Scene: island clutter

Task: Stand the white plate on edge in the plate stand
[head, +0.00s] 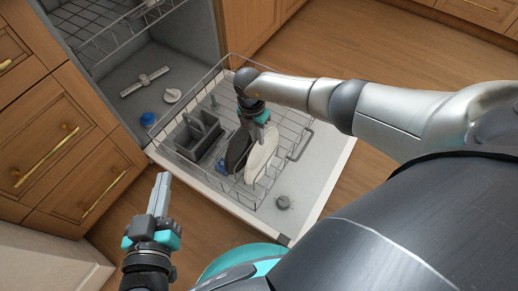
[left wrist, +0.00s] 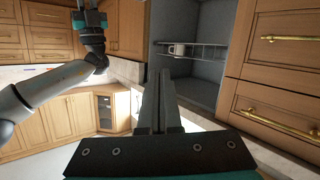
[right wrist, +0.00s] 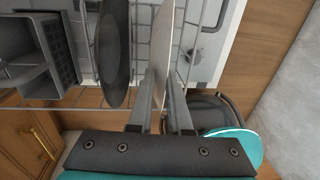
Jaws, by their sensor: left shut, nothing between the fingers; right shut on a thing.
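The white plate (head: 262,156) is on edge in the lower dishwasher rack area, beside a dark plate (head: 238,150). My right gripper (head: 261,120) is shut on its upper rim. In the right wrist view the white plate (right wrist: 164,50) is seen nearly edge-on between the fingers (right wrist: 162,88), apart from the dark plate (right wrist: 113,50) there. I cannot make out a plate stand separate from the rack wires; the plate's lower edge contact is unclear. My left gripper (head: 160,182) is shut and empty, off the rack's near left side; its fingers (left wrist: 163,85) also show in the left wrist view.
The wire rack (head: 297,133) lies over the open dishwasher door (head: 325,185). A grey cutlery basket (head: 190,140) stands left of the plates, with a small blue item (head: 221,165) nearby. Wooden drawers (head: 60,150) flank the left. The rack's right part looks clear.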

